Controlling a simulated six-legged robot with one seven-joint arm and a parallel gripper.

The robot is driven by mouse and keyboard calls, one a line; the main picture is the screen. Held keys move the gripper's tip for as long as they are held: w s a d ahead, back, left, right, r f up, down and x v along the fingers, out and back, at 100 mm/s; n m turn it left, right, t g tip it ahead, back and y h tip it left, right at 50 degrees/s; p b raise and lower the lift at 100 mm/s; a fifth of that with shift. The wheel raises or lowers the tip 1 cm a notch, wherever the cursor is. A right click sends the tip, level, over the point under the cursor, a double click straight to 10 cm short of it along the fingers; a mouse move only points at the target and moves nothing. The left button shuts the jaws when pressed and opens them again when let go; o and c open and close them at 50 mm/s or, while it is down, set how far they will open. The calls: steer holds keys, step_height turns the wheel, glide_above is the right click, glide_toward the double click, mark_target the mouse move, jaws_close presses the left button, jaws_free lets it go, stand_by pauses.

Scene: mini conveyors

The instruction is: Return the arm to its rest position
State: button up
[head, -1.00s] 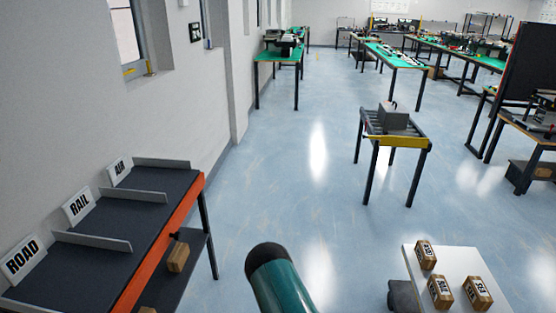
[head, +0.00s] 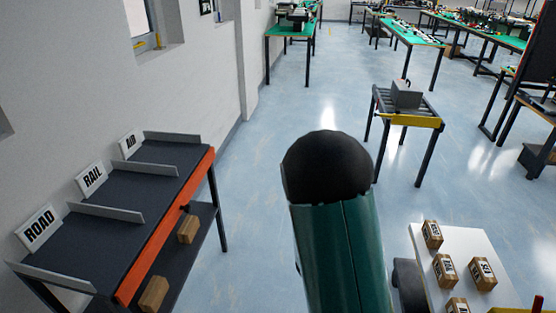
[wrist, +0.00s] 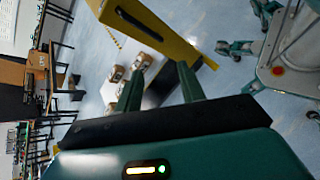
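My arm (head: 340,220), teal with a black rounded joint, rises in the lower middle of the head view. My gripper (wrist: 163,62) shows only in the wrist view, with two teal fingers apart on a dark bar. Nothing is visible between the fingers, so it is open and looks empty. Beyond the fingertips lie a few brown parcels, one of them near the left finger (wrist: 141,63). In the head view my gripper is out of sight.
A dark shelf with an orange edge (head: 165,225) and ROAD, RAIL and AIR lanes stands left, with brown boxes below. A white table (head: 455,238) with several parcels is at lower right. A roller conveyor (head: 408,120) carries a grey box. Blue floor between is clear.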

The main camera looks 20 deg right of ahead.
steer(key=w+a+r+m+t+y, duration=0.1)
steer(key=a+r+t+y, duration=0.3)
steer(key=a+r, duration=0.6)
steer(key=w+a+r+m+t+y, duration=0.1)
steer(key=a+r+t+y, duration=0.4)
steer(key=r, duration=1.2)
steer(key=a+m+t, duration=0.1)
steer(key=a+t, duration=0.2)
steer(key=a, duration=0.2)
steer(key=shift+a+r+m, duration=0.15)
steer(key=shift+r+m, duration=0.1)
steer(key=shift+m, duration=0.05)
